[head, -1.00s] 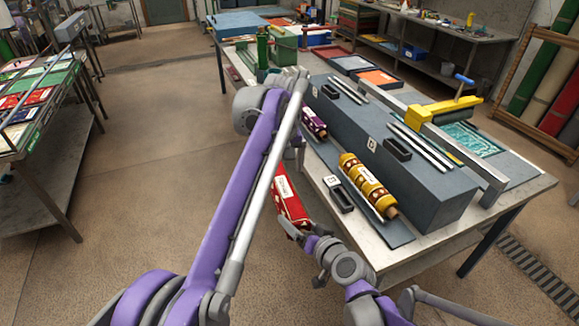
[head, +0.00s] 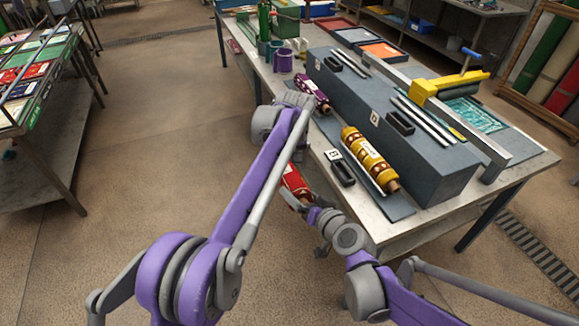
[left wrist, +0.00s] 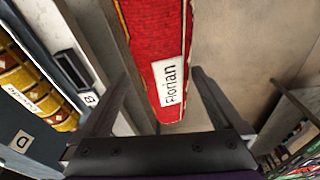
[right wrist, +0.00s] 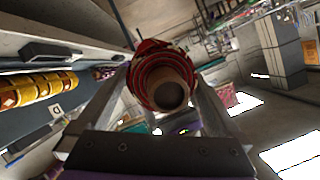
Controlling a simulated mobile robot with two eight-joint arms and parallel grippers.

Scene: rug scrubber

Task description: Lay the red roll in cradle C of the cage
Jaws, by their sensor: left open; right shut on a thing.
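The red roll (head: 295,182) hangs beside the table's near left edge, partly hidden by my arms. It carries a white "Florian" label in the left wrist view (left wrist: 160,45). My right gripper (right wrist: 155,85) is shut on its end, with the hollow core facing that camera. My left gripper (left wrist: 160,90) is open, its fingers either side of the other part of the roll. The stepped grey cage (head: 440,180) stands on the table. A far upper pair of rods (head: 350,62) is empty, beside a label too small to read; I cannot confirm it is C.
A yellow roll (head: 368,160) and a purple roll (head: 311,92) lie on the lower step. Near upper rods (head: 422,130) are bare. Floor at the left is clear before a rack (head: 45,90).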

